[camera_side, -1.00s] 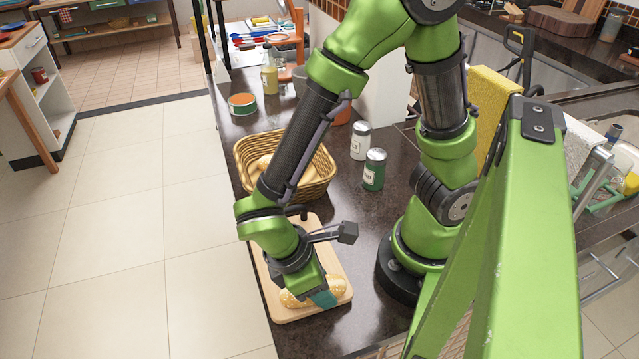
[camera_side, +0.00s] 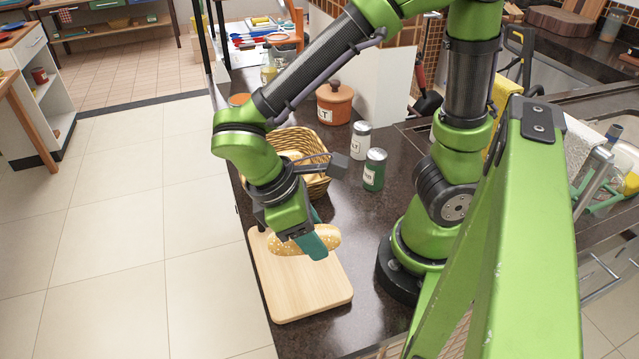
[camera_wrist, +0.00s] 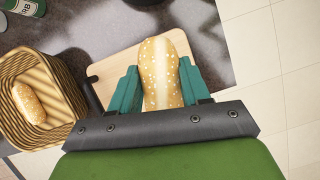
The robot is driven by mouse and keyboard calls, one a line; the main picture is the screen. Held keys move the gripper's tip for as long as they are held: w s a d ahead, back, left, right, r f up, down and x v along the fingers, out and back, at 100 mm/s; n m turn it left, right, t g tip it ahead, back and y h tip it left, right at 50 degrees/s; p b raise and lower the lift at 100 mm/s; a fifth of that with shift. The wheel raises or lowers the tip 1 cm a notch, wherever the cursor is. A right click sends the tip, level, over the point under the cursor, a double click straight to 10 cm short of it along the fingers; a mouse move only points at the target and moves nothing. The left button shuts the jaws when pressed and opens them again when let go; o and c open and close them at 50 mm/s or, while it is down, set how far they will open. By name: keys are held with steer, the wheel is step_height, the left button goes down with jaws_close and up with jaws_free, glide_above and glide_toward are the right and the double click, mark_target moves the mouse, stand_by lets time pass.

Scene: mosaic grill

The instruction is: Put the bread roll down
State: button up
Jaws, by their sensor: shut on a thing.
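A seeded bread roll (camera_side: 327,236) is held crosswise between the teal fingers of my gripper (camera_side: 308,243). My gripper is shut on it, above the far part of a wooden cutting board (camera_side: 305,290). In the wrist view the roll (camera_wrist: 160,68) sits between both fingers, with the board (camera_wrist: 112,66) below and behind it. The board's near part is bare in the side view. One finger and part of the roll are hidden by my gripper.
A wicker basket (camera_side: 318,184) with another roll (camera_wrist: 28,102) inside stands just beyond the board. A white-labelled shaker (camera_side: 361,141) and a green shaker (camera_side: 374,170) stand to the right. An orange pot (camera_side: 335,104) is farther back. The counter's left edge runs close beside the board.

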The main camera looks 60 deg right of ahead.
steer(key=w+d+f+n, duration=0.1)
steer(key=w+d, duration=0.7)
steer(key=d, duration=0.3)
steer(key=w+d+f+n, duration=0.1)
steer(key=w+d, duration=0.7)
steer(key=d, duration=0.4)
steer(key=shift+t+h, duration=0.3)
steer(key=shift+t, duration=0.2)
steer(key=f, duration=0.9)
steer(key=shift+s+a+f, duration=0.15)
steer(key=shift+s, duration=0.05)
steer(key=shift+f, duration=0.15)
steer(key=o, duration=1)
steer(key=shift+o, duration=0.2)
